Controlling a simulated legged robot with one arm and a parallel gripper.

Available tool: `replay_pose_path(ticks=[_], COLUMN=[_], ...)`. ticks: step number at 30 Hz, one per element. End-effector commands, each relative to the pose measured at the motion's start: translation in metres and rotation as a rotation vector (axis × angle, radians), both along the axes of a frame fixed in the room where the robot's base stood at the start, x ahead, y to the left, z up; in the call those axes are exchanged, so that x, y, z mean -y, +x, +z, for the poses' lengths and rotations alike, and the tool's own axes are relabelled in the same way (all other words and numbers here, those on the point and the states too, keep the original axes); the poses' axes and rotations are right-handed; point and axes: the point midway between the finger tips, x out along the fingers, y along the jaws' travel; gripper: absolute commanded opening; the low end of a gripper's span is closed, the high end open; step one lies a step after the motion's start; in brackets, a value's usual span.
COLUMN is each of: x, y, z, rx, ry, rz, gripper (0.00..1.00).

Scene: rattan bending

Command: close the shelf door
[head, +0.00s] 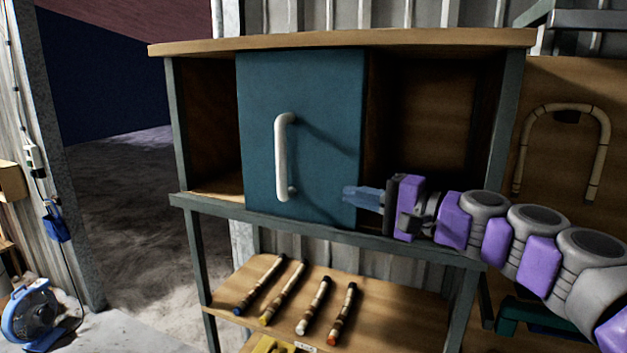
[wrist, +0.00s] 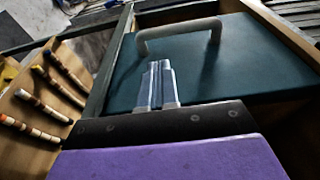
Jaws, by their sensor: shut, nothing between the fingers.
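The shelf (head: 340,42) is a wooden cabinet with a grey-green frame. Its teal door (head: 322,95) stands across the middle of the front, with open compartments on its left and right. A white vertical handle (head: 281,158) is on the door; it also shows in the wrist view (wrist: 178,37). My gripper (head: 346,194) is shut and empty. Its fingertips are at the lower right part of the door, right of the handle and apart from it. In the wrist view the fingers (wrist: 155,68) lie over the door face; I cannot tell if they touch it.
Several rattan poles with coloured ends (head: 283,292) lie on the lower wooden shelf (head: 390,300). A bent rattan piece (head: 561,108) hangs on the board at the right. A blue fan (head: 30,312) stands on the floor at the left, by a wide doorway.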

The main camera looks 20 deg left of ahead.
Motion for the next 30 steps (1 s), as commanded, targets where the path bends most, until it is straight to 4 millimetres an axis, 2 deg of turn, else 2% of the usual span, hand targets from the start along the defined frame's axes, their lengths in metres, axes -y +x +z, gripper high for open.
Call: replay_pose_path(ticks=[5,9,18,24,30], x=[-0.021,-0.053,-0.107,-0.126,-0.128], y=[0.005,0.011,0.025,0.030,0.032], z=[-0.001,-0.004,-0.004,-0.002,-0.001], rx=[-0.001,-0.002,0.000,0.001,0.002], ry=[-0.002,-0.009,-0.009,-0.005,-0.001], rz=[0.002,0.007,0.003,0.003,0.002], gripper=[0.00,0.00,0.00,0.00,0.00])
